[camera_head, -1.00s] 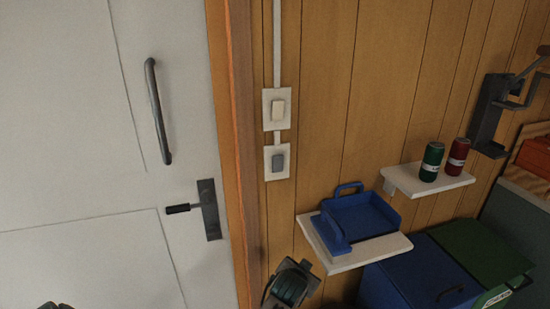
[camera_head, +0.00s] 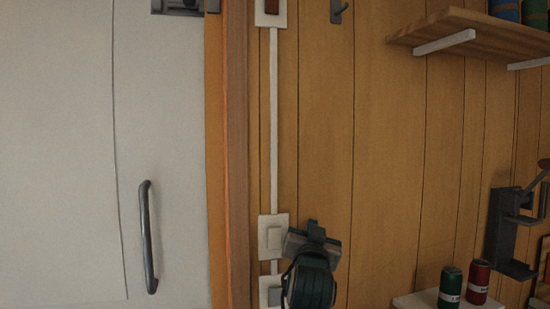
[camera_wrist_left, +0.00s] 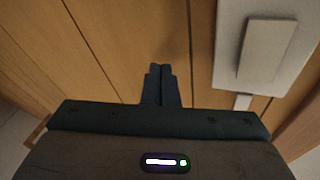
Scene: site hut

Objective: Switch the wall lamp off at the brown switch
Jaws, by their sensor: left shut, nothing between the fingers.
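The brown switch (camera_head: 271,5) sits on a white plate at the top edge of the head view, partly cut off. My left gripper (camera_head: 314,228) is in front of the wood wall, well below the brown switch, just right of a cream switch (camera_head: 274,238). Its fingers (camera_wrist_left: 160,72) are shut and empty in the left wrist view, pointing at bare wall. A pale switch plate (camera_wrist_left: 228,42) with a rocker lies to their right there. My right gripper is not in view. I cannot make out a wall lamp for sure.
A grey switch (camera_head: 275,296) below the cream one is partly hidden by my left wrist. A white conduit (camera_head: 274,130) links the plates. A door handle (camera_head: 148,238) is left, a hook (camera_head: 338,11) and wooden shelf (camera_head: 470,32) upper right. Cans (camera_head: 450,287) stand lower right.

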